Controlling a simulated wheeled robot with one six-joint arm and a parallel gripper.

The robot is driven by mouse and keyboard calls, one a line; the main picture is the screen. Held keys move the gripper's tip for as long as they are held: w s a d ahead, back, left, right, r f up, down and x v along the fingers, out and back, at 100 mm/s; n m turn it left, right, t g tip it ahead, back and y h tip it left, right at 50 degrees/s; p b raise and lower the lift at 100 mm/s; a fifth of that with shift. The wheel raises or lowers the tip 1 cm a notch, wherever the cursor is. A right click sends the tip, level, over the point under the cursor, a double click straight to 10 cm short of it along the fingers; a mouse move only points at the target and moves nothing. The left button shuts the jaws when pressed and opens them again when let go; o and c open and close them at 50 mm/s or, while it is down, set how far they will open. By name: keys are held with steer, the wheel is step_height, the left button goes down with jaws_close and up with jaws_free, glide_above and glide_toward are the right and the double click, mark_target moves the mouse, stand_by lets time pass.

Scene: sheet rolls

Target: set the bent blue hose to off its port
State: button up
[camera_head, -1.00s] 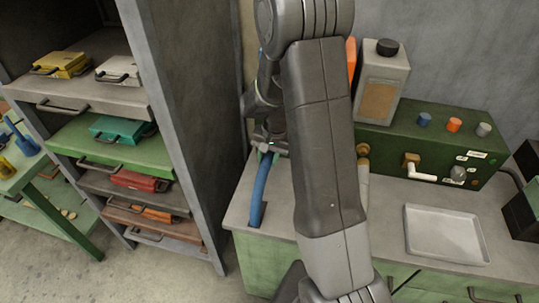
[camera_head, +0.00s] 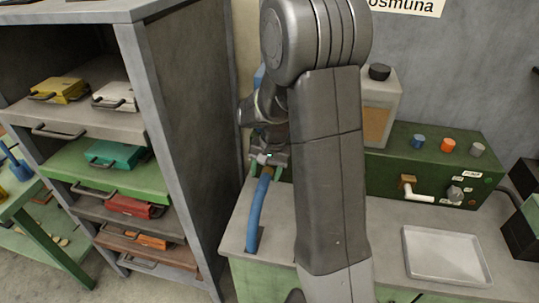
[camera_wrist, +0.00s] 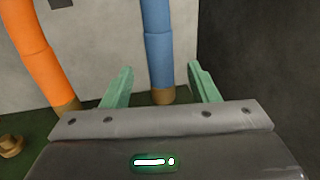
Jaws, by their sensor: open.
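The bent blue hose (camera_head: 257,215) runs along the left end of the counter in the head view, its upper end by my gripper (camera_head: 266,170). In the wrist view the blue hose (camera_wrist: 159,55) stands between the two green fingers of my gripper (camera_wrist: 160,72), with a visible gap on each side. The fingers are open and hold nothing. A brass collar (camera_wrist: 162,97) is at the hose's lower end, against the dark green surface. Whether it is seated in a port is hidden by the gripper body.
An orange hose (camera_wrist: 38,60) stands to the left in the wrist view, near a bare brass fitting (camera_wrist: 11,146). A green box (camera_head: 440,165) with knobs and a grey tray (camera_head: 447,257) sit to the right. A grey shelf (camera_head: 190,110) stands close on the left.

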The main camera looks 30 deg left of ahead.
mark_target(264, 180)
step_height(264, 180, up, 9)
steer(key=d, duration=0.1)
steer(key=shift+w+d+f+b, duration=0.15)
steer(key=shift+w+b, duration=0.05)
steer(key=shift+b, duration=0.2)
steer(key=shift+f, duration=0.1)
steer(key=f, duration=0.4)
steer(key=a+f+p, duration=0.1)
steer(key=f, duration=0.4)
steer(key=a+f, duration=0.1)
steer(key=f, duration=0.3)
steer(key=shift+s+f+p, duration=0.25)
steer(key=shift+s+p, duration=0.05)
steer(key=shift+p, duration=0.1)
steer(key=shift+w+a, duration=0.2)
steer(key=shift+w, duration=0.3)
steer(key=shift+s, duration=0.1)
